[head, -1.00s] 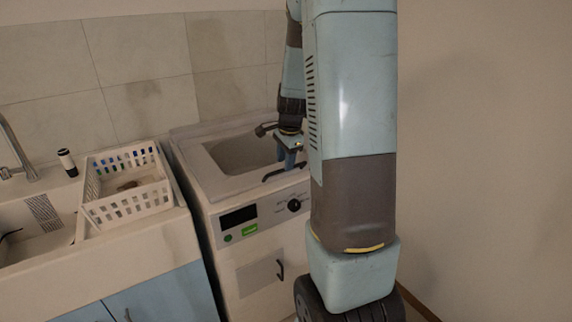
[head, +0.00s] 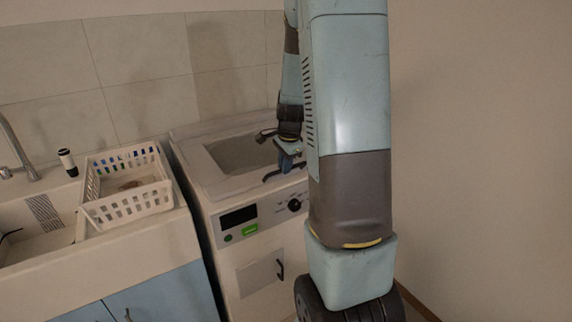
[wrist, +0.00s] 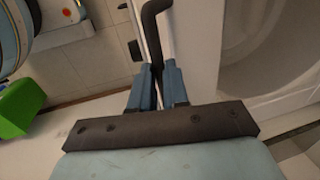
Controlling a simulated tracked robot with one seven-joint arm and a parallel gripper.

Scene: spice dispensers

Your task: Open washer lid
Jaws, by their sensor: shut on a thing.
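The washer (head: 255,276) is a white machine with its lid (head: 215,178) on top. The lid has a pale frame around a grey window (head: 240,153) and appears flat, or nearly so. A dark bar handle (head: 270,177) is at the lid's front edge. My gripper (head: 287,166) is over that edge, at the handle. In the wrist view, my gripper's blue fingers (wrist: 156,84) are shut on the dark handle (wrist: 150,22), which passes between them. Part of the washer's right side is hidden behind my arm.
Left of the washer, a counter (head: 150,245) holds a white basket (head: 127,208), a sink (head: 40,240) and a small dark bottle (head: 67,162). A tiled wall (head: 140,65) stands close behind. The washer's front has a small door handle (head: 280,270).

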